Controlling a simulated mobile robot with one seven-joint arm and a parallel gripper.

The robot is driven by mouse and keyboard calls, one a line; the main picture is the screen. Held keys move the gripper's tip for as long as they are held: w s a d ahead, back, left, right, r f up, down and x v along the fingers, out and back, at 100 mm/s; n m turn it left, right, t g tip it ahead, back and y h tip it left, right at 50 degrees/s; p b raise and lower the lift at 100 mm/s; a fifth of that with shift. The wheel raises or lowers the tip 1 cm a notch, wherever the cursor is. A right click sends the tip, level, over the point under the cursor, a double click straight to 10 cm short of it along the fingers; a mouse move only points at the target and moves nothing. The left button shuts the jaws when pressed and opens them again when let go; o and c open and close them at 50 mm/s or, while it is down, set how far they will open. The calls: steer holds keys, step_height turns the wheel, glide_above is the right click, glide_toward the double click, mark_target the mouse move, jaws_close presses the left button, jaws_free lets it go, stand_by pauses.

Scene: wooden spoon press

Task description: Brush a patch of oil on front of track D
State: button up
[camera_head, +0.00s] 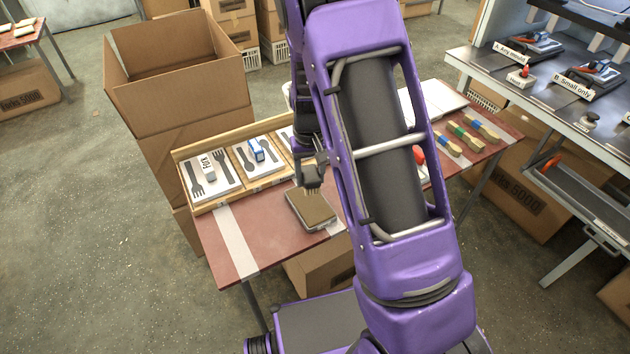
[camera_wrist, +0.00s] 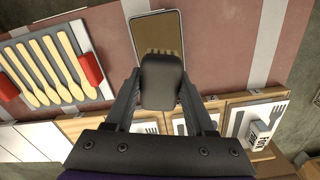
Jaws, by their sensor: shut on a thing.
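My gripper (camera_head: 311,172) is shut on a brush, whose pale bristles (camera_head: 313,191) point down at a shallow metal tray with a brown surface (camera_head: 312,208). The bristles are at or just above the tray's far part; I cannot tell if they touch. In the wrist view the brush's dark body (camera_wrist: 161,80) sits between the fingers and covers the near part of the tray (camera_wrist: 158,22). No label D is readable; my arm hides part of the scene.
The tray lies on a red table (camera_head: 225,265) with white stripes. Wooden cutlery boxes (camera_head: 205,205) line its back edge. A board of wooden spoons (camera_wrist: 50,62) with red clamps lies at left in the wrist view. A tall open cardboard box (camera_head: 175,90) stands behind.

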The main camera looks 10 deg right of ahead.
mark_target(310, 203)
steer(key=shift+w+f, duration=0.25)
steer(key=shift+f, duration=0.05)
steer(key=shift+f+b, duration=1.95)
steer(key=shift+f, duration=0.85)
steer(key=shift+s+f+b, duration=0.1)
steer(key=shift+f+b, duration=0.35)
steer(key=shift+f, duration=0.15)
steer(key=shift+r, duration=0.1)
steer(key=shift+r+p, duration=2.4)
steer(key=shift+r, duration=1.1)
steer(key=s+r, duration=0.2)
steer(key=s, duration=0.3)
steer(key=shift+s+d+r, duration=0.2)
steer(key=shift+d+r, duration=0.05)
steer(key=shift+r, duration=0.15)
